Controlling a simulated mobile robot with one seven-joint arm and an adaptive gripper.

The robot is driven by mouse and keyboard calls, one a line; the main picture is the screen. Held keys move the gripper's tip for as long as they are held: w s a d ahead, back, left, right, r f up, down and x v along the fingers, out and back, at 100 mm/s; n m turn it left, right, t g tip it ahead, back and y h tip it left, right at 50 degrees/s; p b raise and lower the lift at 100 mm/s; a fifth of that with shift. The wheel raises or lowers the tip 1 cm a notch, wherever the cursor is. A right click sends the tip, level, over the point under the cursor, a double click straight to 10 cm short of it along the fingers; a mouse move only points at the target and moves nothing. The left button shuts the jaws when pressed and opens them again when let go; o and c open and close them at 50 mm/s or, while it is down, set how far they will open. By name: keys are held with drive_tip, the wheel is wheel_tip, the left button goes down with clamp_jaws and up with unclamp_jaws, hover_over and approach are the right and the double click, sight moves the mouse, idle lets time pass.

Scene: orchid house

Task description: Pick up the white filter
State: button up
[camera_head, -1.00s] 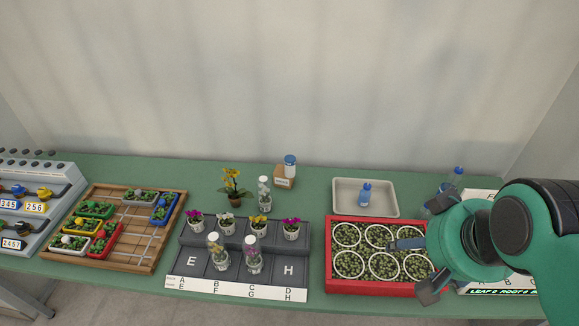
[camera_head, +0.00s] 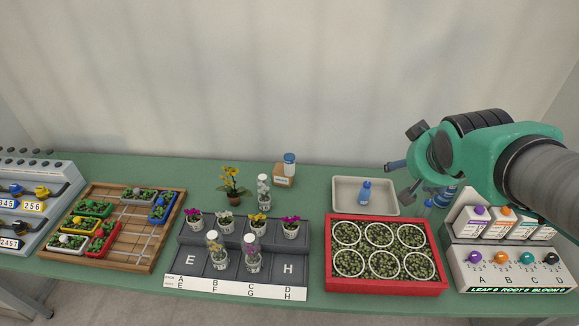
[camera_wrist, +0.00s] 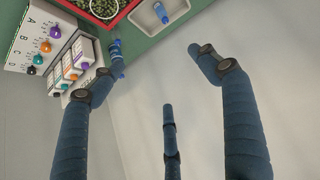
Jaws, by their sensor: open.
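I cannot pick out a white filter for certain. A small white cylinder with a blue top (camera_head: 289,163) stands at the back of the bench, by a brown labelled box (camera_head: 283,176); it may be the filter, but it is too small to tell. My gripper (camera_head: 402,166) is in the air at the right, above the back of the bench and well right of that cylinder. In the wrist view its three dark blue fingers (camera_wrist: 155,80) are spread and empty, with bare wall and floor between them.
A pale tray (camera_head: 345,207) holds a blue bottle (camera_head: 365,192). A dosing unit with knobs (camera_head: 510,270) stands right, flowers on a stepped grey rack (camera_head: 200,238) left. The back left bench is clear.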

drive_tip(key=w+a+f+n+t+y+b, duration=0.15)
drive_tip(key=w+f, duration=0.25)
drive_tip(key=w, duration=0.5)
drive_tip(key=w+a+f+n+t+y, duration=0.1)
drive_tip(key=w+a+f, duration=0.25)
drive_tip(key=w, duration=0.55)
drive_tip(key=w+a+f+n+t+y, duration=0.15)
drive_tip(key=w+f, duration=0.25)
drive_tip(key=w, duration=0.5)
drive_tip(key=n+g+y+b, duration=0.2)
drive_tip(key=n+y, duration=0.2)
drive_tip(key=y, duration=0.4)
approach(289, 165)
drive_tip(key=d, duration=0.3)
drive_tip(key=shift+w+r, duration=0.25)
drive_tip(key=shift+a, duration=0.1)
drive_tip(key=b+x, duration=0.1)
drive_tip(key=x, duration=0.7)
drive_tip(key=shift+w+f, duration=0.2)
drive_tip(key=shift+w, duration=0.05)
drive_tip(key=shift+a, duration=0.1)
